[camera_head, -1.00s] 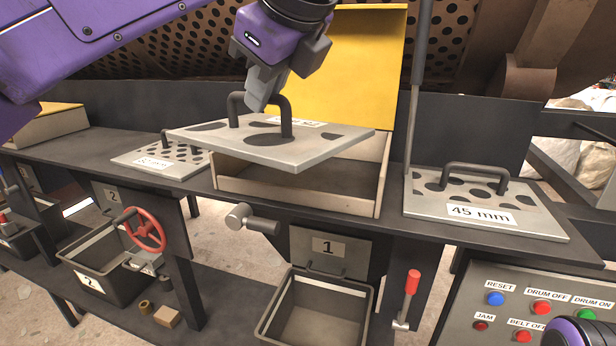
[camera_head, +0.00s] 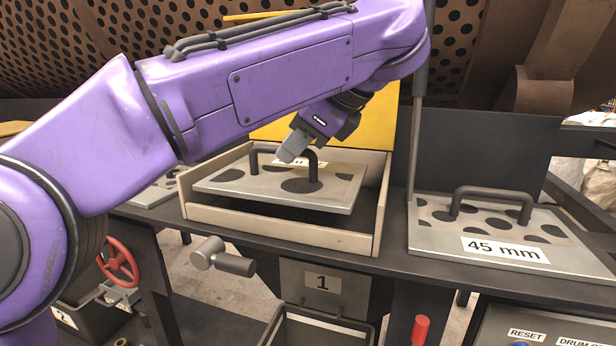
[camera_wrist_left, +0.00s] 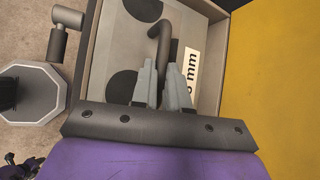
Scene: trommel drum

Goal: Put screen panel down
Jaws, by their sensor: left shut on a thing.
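The screen panel (camera_head: 240,188) is a grey plate with large dark holes, a black bar handle and a partly hidden label. My left gripper (camera_head: 287,158) is shut on its handle; the wrist view shows the fingers (camera_wrist_left: 161,85) around the bar. The panel hangs roughly level over the open pale box (camera_head: 285,231), within or just above its walls. A dark gap shows under its front edge, so it appears clear of the box floor. The box's yellow lid (camera_head: 368,133) stands up behind. My right gripper is not in view.
Another panel, labelled 45 mm (camera_head: 430,235), lies on the bench to the right, beside a dark upright post (camera_head: 418,110). A further panel (camera_head: 158,190) is partly hidden by my left arm. A handle (camera_head: 222,257) juts out below the box.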

